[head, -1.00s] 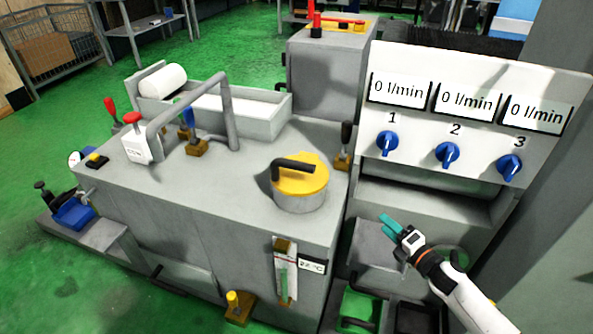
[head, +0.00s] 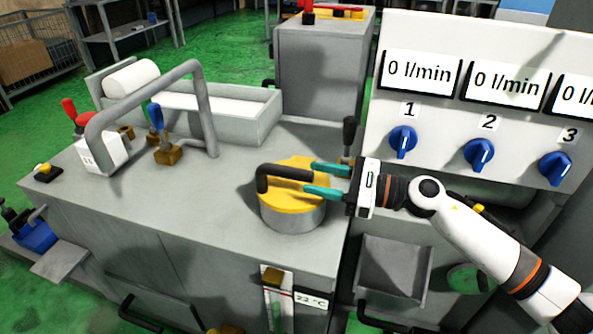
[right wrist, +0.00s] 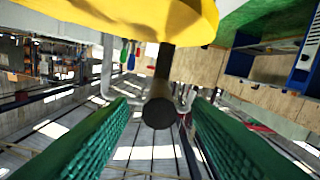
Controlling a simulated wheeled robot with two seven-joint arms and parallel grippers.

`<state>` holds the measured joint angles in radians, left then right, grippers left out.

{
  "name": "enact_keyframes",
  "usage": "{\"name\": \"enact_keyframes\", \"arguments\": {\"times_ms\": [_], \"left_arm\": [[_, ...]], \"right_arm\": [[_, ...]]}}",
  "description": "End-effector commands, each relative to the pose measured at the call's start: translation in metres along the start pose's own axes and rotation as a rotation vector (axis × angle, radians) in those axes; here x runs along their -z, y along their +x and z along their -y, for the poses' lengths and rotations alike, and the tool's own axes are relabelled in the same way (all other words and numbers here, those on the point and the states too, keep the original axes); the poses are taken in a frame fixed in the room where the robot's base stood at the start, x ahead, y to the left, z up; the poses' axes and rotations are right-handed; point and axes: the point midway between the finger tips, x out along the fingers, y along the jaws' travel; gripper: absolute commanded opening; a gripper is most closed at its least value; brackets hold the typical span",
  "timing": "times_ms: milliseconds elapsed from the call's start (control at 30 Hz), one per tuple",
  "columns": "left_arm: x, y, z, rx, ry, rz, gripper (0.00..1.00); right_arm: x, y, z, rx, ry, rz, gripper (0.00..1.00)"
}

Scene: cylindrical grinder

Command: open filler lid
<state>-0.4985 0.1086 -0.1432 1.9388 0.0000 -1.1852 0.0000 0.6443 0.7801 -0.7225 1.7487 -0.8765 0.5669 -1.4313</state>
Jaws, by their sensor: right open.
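The filler lid (head: 300,200) is a yellow round cap on a short grey cylinder, on top of the grey machine tank. It looks closed. In the right wrist view the yellow lid (right wrist: 130,15) fills the top, and the dark handle end (right wrist: 159,112) lies between the two green ridged fingers. Contact cannot be told. My left gripper is not in view.
A panel with blue knobs (head: 403,141) and flow displays stands at the right. A black-knobbed lever (head: 349,135) rises just behind the lid. A bent grey pipe (head: 205,105) and a blue-handled valve (head: 156,117) stand left. The tank top between them is clear.

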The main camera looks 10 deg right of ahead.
Motion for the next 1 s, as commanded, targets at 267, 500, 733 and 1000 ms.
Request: {"name": "enact_keyframes", "arguments": {"times_ms": [267,500,733,1000], "left_arm": [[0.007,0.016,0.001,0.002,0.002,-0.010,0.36],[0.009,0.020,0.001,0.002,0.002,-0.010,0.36],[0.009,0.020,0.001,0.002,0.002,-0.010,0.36],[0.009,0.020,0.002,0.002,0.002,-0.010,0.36]], "right_arm": [[0.001,0.043,-0.001,-0.001,0.002,-0.001,0.45],[-0.001,0.051,0.000,-0.002,0.003,0.000,0.45],[-0.001,0.051,0.000,-0.002,0.003,0.000,0.37],[-0.001,0.051,0.000,-0.002,0.003,0.000,0.00]]}}
